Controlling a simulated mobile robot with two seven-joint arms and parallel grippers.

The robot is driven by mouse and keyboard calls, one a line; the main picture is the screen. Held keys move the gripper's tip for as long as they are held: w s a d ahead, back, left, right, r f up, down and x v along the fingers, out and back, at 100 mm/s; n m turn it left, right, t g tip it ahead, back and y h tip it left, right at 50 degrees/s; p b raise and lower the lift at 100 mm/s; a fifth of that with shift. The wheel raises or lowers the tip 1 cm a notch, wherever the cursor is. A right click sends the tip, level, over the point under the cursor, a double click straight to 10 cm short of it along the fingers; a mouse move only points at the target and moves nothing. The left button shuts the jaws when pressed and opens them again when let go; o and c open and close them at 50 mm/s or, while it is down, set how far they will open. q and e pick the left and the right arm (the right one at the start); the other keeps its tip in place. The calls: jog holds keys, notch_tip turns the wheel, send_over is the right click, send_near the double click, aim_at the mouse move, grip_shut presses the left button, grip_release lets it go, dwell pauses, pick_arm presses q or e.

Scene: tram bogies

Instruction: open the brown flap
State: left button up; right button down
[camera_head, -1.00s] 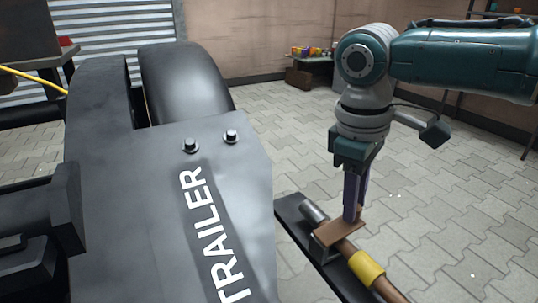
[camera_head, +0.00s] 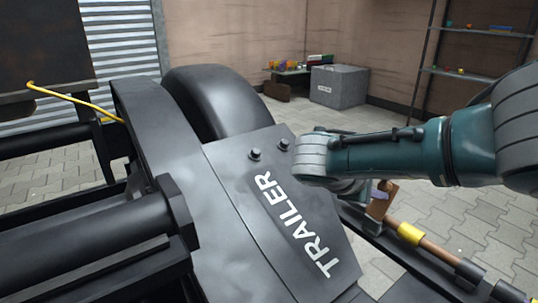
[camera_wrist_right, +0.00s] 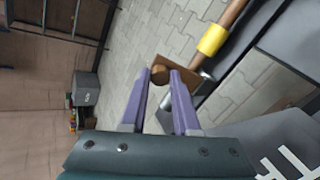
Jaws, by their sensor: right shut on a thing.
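The brown flap (camera_head: 378,205) is a small plate over a copper-brown pipe (camera_head: 432,246), to the right of the black trailer part. In the head view it stands steeply tilted, and my right forearm partly hides it. In the right wrist view the flap (camera_wrist_right: 186,78) lies just past the fingertips. My right gripper (camera_wrist_right: 162,72) has purple fingers shut on the flap's round brown knob (camera_wrist_right: 157,74). In the head view most of this gripper is hidden behind my arm. My left gripper is in neither view.
The black trailer body with white lettering (camera_head: 295,225) fills the middle, close to my right arm. A yellow band (camera_head: 410,234) wraps the pipe. A grey box (camera_head: 340,86) and a shelf (camera_head: 475,75) stand at the back. Paved floor is free on the right.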

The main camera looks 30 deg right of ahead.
jog(key=shift+s+a+f+h+b, duration=0.1)
jog(key=shift+a+f+h+b, duration=0.1)
jog(key=shift+a+h+b, duration=0.3)
jog(key=shift+a+f+h+b, duration=0.15)
jog(key=shift+a+h+b, duration=0.15)
jog(key=shift+h+b, duration=0.35)
jog(key=c, duration=0.6)
grip_release()
jog(key=shift+r, duration=0.1)
jog(key=shift+c, duration=0.2)
jog(key=shift+r, duration=0.1)
jog(key=shift+a+r+p, duration=0.15)
jog(key=shift+a+p, duration=0.15)
jog(key=p+v, duration=0.2)
jog(key=v, duration=0.7)
jog(key=shift+a+p, duration=0.2)
jog(key=shift+p, duration=0.1)
jog(key=shift+s, duration=0.1)
